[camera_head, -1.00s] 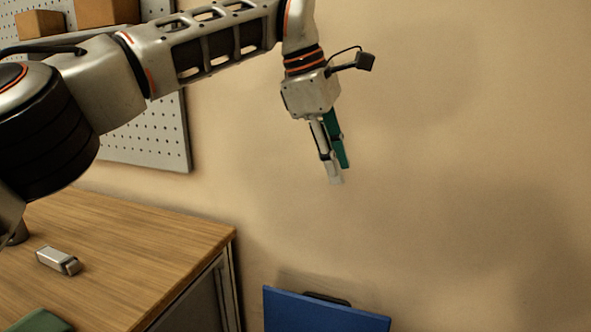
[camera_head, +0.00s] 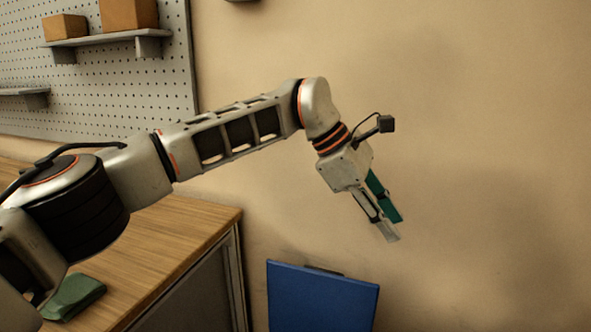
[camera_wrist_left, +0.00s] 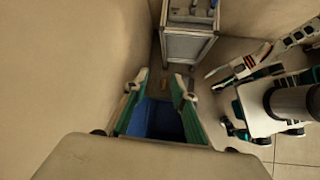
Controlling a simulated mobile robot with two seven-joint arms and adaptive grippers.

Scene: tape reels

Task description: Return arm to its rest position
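My left arm reaches in from the left in the head view. Its left gripper (camera_head: 393,230) points down and to the right in front of the bare wall, well clear of any surface. In the left wrist view the two fingers of the left gripper (camera_wrist_left: 160,82) stand apart with nothing held between them. I cannot make out the state of the right gripper there. It does not show in the head view.
A wooden workbench (camera_head: 190,222) is at the left, with a green folded cloth (camera_head: 75,297) on it. A blue bin (camera_head: 320,300) stands low by the wall, right of the bench. A pegboard (camera_head: 100,85) holds shelves with cardboard boxes (camera_head: 128,14). The wall area to the right is free.

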